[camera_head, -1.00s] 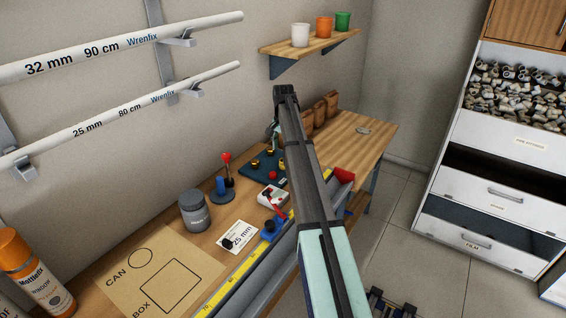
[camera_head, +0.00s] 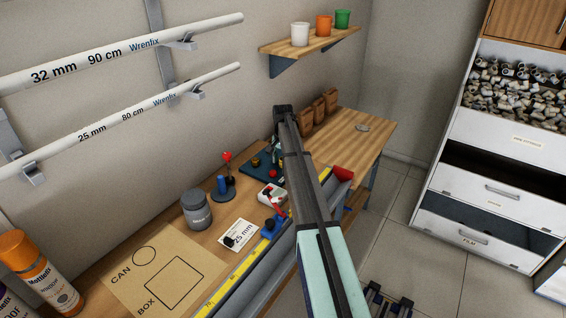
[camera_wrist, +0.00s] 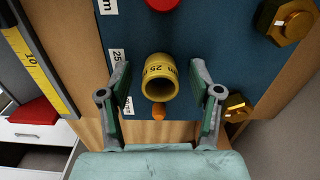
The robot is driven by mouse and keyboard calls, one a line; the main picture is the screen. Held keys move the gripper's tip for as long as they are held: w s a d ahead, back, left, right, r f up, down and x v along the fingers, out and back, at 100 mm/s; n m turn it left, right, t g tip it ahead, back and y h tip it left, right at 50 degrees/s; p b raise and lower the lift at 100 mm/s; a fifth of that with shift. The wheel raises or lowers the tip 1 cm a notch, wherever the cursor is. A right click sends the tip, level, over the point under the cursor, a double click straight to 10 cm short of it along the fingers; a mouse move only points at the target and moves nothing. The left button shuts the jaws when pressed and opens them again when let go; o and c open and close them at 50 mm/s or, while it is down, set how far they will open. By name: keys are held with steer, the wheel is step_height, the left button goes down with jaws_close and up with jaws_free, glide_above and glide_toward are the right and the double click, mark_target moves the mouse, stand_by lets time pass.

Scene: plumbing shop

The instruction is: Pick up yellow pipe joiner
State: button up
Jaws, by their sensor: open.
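The yellow pipe joiner (camera_wrist: 159,78), a short hollow cylinder marked 25, stands on the dark blue board (camera_wrist: 211,55) in the middle of the wrist view. My gripper (camera_wrist: 158,92) is open, with one finger on each side of the joiner and a visible gap on both sides. I cannot tell how far down the fingers reach along it. In the head view my own arm hides most of the gripper and the joiner, and part of the blue board (camera_head: 258,172) shows left of the arm.
Brass fittings (camera_wrist: 291,22) and (camera_wrist: 236,106) lie at the right of the board, with a red piece (camera_wrist: 162,4) at the top edge. A small orange piece (camera_wrist: 158,113) is just below the joiner. A yellow ruler (camera_wrist: 37,60) runs along the left.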

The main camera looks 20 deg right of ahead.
steer(key=c, duration=0.9)
steer(key=shift+r, duration=0.15)
